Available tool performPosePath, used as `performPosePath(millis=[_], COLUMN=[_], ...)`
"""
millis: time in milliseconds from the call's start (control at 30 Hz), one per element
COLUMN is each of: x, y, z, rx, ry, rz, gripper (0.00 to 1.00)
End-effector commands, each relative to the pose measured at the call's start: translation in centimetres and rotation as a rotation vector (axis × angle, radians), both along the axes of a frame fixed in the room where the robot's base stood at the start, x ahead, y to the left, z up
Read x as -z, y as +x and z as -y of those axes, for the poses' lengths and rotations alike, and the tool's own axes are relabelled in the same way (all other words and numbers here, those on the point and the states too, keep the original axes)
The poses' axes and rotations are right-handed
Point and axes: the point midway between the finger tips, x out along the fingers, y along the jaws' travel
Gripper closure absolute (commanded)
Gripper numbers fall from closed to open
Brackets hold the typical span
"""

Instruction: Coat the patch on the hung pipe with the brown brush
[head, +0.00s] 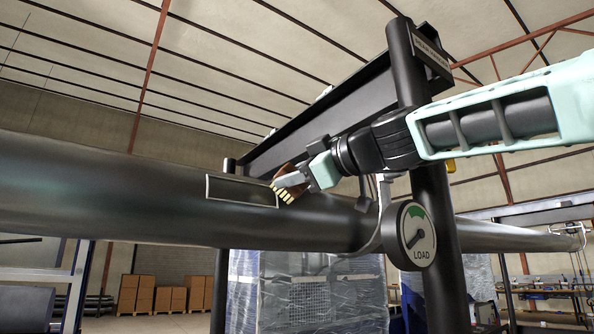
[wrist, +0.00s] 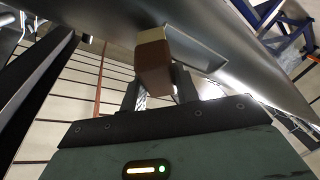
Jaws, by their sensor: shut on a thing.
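The hung pipe (head: 120,190) is a thick dark tube running across the head view. A rectangular patch (head: 240,190) with a pale outline sits on its side; it also shows in the wrist view (wrist: 197,50). My gripper (head: 290,178) is at the patch's right end. It is shut on the brown brush (wrist: 154,62), a brown block with a paler tip in the wrist view. The brush's tip is close to the pipe near the patch's edge; I cannot tell whether it touches. The gripper fingers partly hide the brush in the head view.
A dark post (head: 435,220) stands right of the patch, with a round LOAD gauge (head: 409,236) on it. A dark beam (head: 320,115) runs above the pipe. Wrapped pallets (head: 310,290) and cardboard boxes (head: 140,293) stand behind and below.

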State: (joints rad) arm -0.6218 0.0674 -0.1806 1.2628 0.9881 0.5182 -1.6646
Motion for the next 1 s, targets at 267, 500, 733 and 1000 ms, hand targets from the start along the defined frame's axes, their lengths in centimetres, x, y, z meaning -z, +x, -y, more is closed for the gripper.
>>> performPosePath(millis=[267,500,733,1000], x=[-0.03,0.00,0.17,0.34], y=[-0.02,0.02,0.33,0.75], z=[0.01,-0.02,-0.24,-0.55], rx=[0.001,0.000,0.000,0.000], ry=[0.000,0.000,0.000,-0.001], rz=[0.000,0.000,0.000,0.001], gripper=[0.96,0.96,0.96,0.96])
